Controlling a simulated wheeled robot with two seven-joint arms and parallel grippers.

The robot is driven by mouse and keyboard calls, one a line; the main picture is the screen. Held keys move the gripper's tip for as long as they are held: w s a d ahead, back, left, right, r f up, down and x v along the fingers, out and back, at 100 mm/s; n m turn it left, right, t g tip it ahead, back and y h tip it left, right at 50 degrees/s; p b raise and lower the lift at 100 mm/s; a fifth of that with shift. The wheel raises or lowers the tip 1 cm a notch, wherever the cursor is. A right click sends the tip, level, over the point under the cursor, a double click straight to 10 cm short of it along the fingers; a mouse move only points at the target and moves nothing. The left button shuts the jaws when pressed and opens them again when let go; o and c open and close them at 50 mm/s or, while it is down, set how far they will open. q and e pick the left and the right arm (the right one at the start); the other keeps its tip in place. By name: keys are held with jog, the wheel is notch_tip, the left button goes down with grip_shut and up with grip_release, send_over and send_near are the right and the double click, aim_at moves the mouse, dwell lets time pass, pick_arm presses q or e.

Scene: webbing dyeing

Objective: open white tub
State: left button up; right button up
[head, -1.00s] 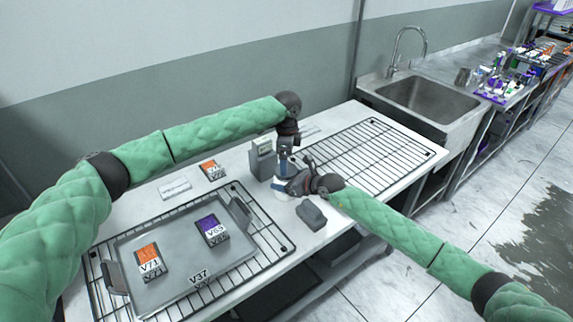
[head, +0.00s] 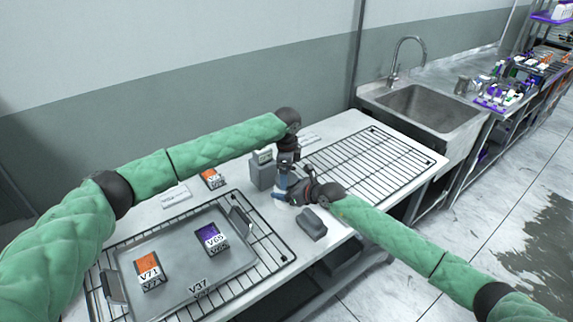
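A small white tub (head: 280,198) seems to stand near the front edge of the white table, mostly hidden by my two grippers. Only a pale sliver of it shows, so I cannot tell whether its lid is on. My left gripper (head: 282,186) points down from above at the tub, with a blue patch at its fingers. My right gripper (head: 290,195) reaches in from the right, close beside the tub and the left fingers. Whether either is closed on the tub or its lid is hidden.
A grey box-like device (head: 262,172) stands just behind the grippers, and a dark grey block (head: 312,224) lies in front. A metal tray (head: 186,285) with orange and purple labelled boxes sits on a rack at left. An empty wire rack (head: 372,160) lies at right.

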pick_arm(q)
jog(key=shift+f, duration=0.7)
jog(key=shift+c, duration=0.2)
jog(key=c, duration=0.7)
jog(key=o, duration=0.8)
jog(key=shift+r, duration=2.3)
pick_arm(e)
jog(key=o, duration=1.9)
jog(key=shift+o, duration=0.2)
